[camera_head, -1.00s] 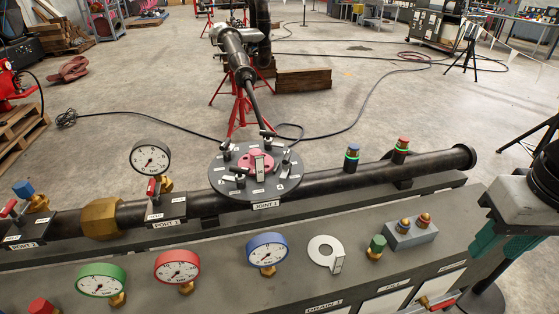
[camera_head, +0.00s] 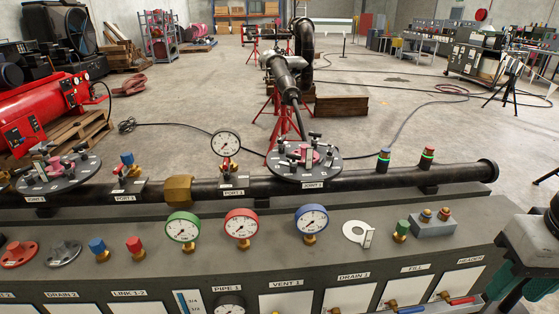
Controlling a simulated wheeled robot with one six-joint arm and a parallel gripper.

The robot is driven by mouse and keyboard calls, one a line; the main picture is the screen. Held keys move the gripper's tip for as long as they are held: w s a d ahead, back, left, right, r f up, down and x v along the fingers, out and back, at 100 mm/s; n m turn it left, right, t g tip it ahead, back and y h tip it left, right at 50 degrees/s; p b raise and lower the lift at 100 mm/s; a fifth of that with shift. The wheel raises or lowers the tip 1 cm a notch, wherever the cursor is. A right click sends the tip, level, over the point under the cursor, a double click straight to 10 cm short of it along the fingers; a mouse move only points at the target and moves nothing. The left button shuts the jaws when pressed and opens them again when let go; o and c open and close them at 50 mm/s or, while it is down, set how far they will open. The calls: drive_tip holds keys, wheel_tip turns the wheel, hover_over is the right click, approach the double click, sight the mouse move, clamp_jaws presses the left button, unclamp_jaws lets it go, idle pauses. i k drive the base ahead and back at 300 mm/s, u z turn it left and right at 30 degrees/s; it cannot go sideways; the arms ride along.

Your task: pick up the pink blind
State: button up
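Two pink pieces show. My gripper (camera_head: 508,286), with teal fingers below a black and white body, is at the lower right edge, far from both pink pieces. Its fingertips are partly cut off, and nothing is seen in it.
A black pipe (camera_head: 390,178) runs along the bench, with gauges and coloured knobs in front. A red flange (camera_head: 18,254), a grey flange (camera_head: 62,253) and a white ring plate (camera_head: 356,233) lie on the bench top.

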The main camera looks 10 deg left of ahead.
sight(302, 151)
drive_tip(key=u, duration=0.45)
drive_tip(key=i, duration=1)
